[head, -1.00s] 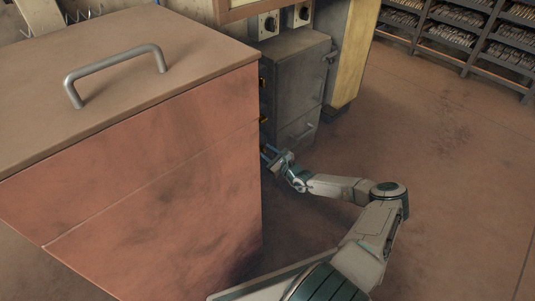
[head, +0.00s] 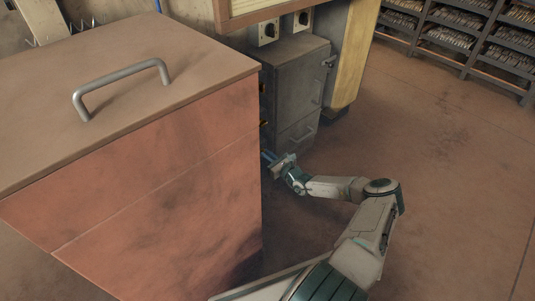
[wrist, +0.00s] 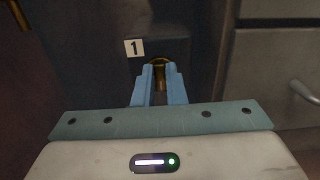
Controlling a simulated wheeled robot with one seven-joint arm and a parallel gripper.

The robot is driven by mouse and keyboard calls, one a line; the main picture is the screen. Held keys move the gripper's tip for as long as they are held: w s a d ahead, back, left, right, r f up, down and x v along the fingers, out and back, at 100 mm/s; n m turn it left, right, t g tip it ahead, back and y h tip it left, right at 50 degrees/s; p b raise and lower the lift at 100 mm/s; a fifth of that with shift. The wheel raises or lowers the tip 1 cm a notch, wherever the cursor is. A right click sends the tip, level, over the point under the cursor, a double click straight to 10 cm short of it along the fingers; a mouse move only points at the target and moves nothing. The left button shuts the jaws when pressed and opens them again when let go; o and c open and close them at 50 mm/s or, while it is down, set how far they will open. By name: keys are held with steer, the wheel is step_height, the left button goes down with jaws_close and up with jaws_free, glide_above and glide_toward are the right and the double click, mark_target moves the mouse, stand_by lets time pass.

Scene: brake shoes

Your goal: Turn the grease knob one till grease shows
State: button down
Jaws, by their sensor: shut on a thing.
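The grease knob one (wrist: 158,76) is a small brass-coloured piece on a dark panel in the wrist view, with a white label "1" (wrist: 134,48) up and left of it. My gripper (wrist: 160,80) has its two blue fingers on either side of the knob, shut on it. In the head view my gripper (head: 268,157) reaches in low behind the right edge of the orange cabinet, and the knob there is hidden. I see no grease around the knob, though the fingers cover part of it.
The large orange cabinet (head: 160,190) with a grey handle (head: 122,85) stands close on the left. A grey metal cabinet (head: 297,85) stands behind my gripper. Shelves with many parts (head: 460,35) are at the back right. The brown floor (head: 450,170) at right is open.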

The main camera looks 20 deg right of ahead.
steer(key=m, duration=1.1)
steer(key=shift+d+f+p, duration=0.1)
steer(key=shift+d+p, duration=0.15)
steer(key=shift+p, duration=0.05)
steer(key=shift+m, duration=0.4)
steer(key=c, duration=1.5)
jaws_free()
steer(key=p+v, duration=0.4)
steer(key=v, duration=0.9)
steer(key=shift+s+d+p, duration=0.2)
steer(key=shift+s+p, duration=0.15)
steer(key=shift+p, duration=0.05)
